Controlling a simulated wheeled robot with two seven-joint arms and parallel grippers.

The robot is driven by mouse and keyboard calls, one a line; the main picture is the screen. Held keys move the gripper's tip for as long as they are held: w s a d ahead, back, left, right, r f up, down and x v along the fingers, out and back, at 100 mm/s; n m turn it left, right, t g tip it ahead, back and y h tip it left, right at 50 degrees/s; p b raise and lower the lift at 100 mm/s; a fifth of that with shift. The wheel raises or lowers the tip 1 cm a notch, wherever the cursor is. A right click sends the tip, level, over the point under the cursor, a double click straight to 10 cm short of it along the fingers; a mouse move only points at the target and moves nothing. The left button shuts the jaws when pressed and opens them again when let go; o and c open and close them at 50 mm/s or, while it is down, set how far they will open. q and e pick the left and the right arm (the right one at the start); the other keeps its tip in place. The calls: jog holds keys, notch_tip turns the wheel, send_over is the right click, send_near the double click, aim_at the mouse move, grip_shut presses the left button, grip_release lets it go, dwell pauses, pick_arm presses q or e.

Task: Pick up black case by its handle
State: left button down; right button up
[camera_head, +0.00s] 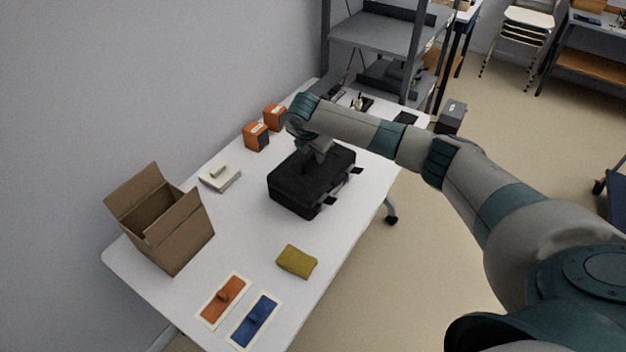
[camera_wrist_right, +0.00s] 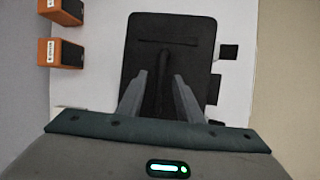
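The black case (camera_head: 298,187) lies flat on the white table (camera_head: 245,225), with its latches on the right side. It fills the middle of the right wrist view (camera_wrist_right: 190,57). Its raised handle (camera_wrist_right: 163,80) runs lengthwise along the top. My right gripper (camera_head: 316,156) points down at the case top. In the right wrist view its two fingers (camera_wrist_right: 161,80) stand on either side of the handle, with a small gap visible on each side. Whether the fingers touch the case top cannot be told. My left gripper is not in view.
An open cardboard box (camera_head: 172,232) stands at the left. A small white device (camera_head: 220,178) and two orange speakers (camera_head: 256,137) sit along the wall side. Grey shelving (camera_head: 375,37) stands behind.

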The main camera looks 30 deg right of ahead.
dwell(0.4)
grip_shut()
dwell(1.2)
jog(key=shift+w+r, duration=0.1)
jog(key=shift+r, duration=0.05)
